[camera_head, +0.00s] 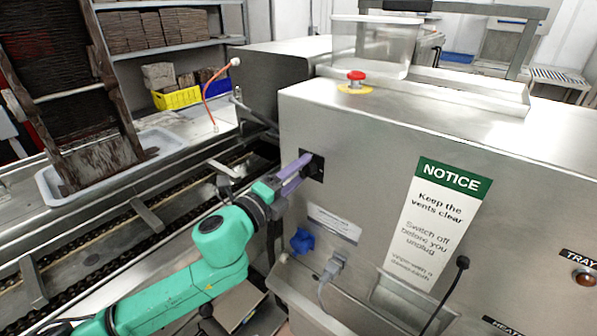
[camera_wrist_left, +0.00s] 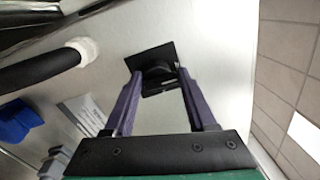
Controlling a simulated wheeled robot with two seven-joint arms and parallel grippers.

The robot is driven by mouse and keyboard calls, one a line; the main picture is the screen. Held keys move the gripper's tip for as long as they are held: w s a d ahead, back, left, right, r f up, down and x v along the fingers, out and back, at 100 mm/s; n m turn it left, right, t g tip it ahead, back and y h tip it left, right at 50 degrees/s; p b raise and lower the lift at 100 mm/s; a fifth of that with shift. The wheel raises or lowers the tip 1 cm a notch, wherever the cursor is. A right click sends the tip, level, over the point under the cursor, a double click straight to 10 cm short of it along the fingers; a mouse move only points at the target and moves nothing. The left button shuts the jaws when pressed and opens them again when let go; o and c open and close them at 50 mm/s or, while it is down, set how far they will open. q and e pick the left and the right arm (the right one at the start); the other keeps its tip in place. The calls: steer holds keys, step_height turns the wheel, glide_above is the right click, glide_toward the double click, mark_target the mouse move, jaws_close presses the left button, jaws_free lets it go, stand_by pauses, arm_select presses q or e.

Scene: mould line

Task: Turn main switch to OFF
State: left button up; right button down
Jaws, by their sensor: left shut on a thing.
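The main switch (camera_head: 319,170) is a small black square plate with a knob on the near steel face of the machine. It also shows in the left wrist view, where its black plate (camera_wrist_left: 141,58) sits tilted in the picture. My left gripper (camera_head: 305,161) has purple fingers and reaches the switch from the left. In the left wrist view the fingertips (camera_wrist_left: 160,77) are on either side of the black knob, shut on it. The fingers partly hide the knob, and I cannot read its position. My right gripper is not in view.
A blue socket (camera_head: 302,241) and a grey plug (camera_head: 335,262) with a cable sit below the switch. A green and white notice (camera_head: 437,215) is to the right. A red emergency button (camera_head: 356,77) is on top. A chain conveyor (camera_head: 90,238) runs at left.

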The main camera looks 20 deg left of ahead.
arm_select(q)
steer(key=shift+f+n, duration=0.3)
steer(key=shift+f, duration=0.25)
steer(key=o, duration=1.2)
steer(key=shift+w+r, duration=0.1)
steer(key=shift+r, duration=0.15)
steer(key=shift+s+a, duration=0.15)
steer(key=shift+s, duration=0.2)
steer(key=r+v, duration=0.1)
steer(key=v, duration=1.2)
steer(key=shift+s+f, duration=0.4)
steer(key=shift+f, duration=0.1)
